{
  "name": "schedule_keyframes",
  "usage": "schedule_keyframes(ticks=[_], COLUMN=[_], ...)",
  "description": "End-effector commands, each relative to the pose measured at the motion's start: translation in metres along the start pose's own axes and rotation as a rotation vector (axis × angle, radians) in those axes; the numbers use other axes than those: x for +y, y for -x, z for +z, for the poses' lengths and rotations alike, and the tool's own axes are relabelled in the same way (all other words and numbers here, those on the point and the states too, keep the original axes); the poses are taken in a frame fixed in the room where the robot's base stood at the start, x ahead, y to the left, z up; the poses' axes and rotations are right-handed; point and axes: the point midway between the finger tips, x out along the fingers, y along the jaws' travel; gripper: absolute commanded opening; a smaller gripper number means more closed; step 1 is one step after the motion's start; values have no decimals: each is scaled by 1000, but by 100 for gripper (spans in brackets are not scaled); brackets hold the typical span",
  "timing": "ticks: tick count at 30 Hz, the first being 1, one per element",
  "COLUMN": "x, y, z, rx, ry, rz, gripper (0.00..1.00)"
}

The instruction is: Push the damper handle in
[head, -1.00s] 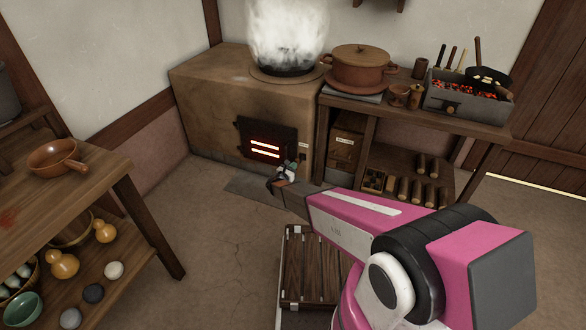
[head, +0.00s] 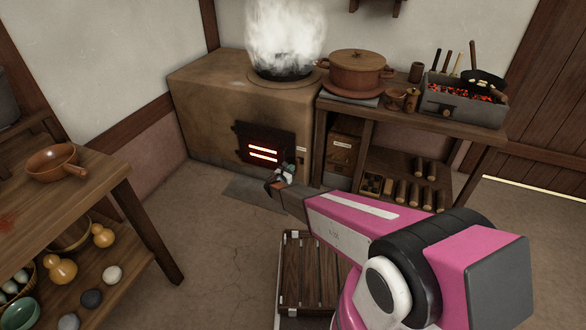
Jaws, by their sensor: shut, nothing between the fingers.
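The clay stove (head: 215,108) stands at the back left of centre. Its dark fire door (head: 246,143) in the front face shows two glowing orange slots. A small pale label (head: 300,149) is on the stove front, right of the door. I cannot make out the damper handle; my gripper and arm may cover it. My gripper (head: 279,178) is shut and empty, low in front of the stove, just right of and below the fire door. Whether it touches the stove cannot be told.
A dark pan (head: 284,78) on the stove gives off thick steam. To the right, a wooden bench (head: 400,122) holds a lidded pot (head: 356,70) and a grill box (head: 455,108) with glowing coals. A wooden table (head: 95,200) stands at left.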

Motion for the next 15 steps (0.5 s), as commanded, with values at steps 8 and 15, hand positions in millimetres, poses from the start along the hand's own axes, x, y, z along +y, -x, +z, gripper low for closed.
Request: schedule_keyframes(ticks=[8,15], x=[-3,-2], y=[62,98], z=[1,1], rx=[2,2], ry=[0,-1], rz=[1,0], gripper=[0,0])
